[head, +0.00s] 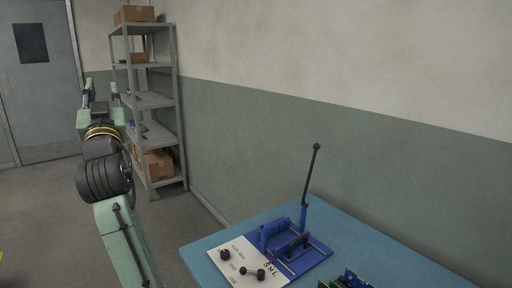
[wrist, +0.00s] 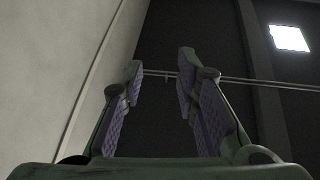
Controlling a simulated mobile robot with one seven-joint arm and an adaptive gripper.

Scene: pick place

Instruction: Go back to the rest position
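My gripper (head: 101,94) is raised at the left of the head view, well away from the blue table (head: 215,240). Its two fingers point up and stand apart. In the wrist view my gripper (wrist: 160,80) shows both purple-lined fingers spread with nothing between them. Behind them are only a pale wall and a dark ceiling with a bright light panel (wrist: 289,38).
A grey shelf (head: 150,100) with cardboard boxes (head: 154,163) stands against the wall behind my arm. A blue fixture (head: 297,248) with an upright dark rod (head: 311,175), a white labelled board (head: 240,262) and dark parts sit on the table. A grey door (head: 42,100) is far left.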

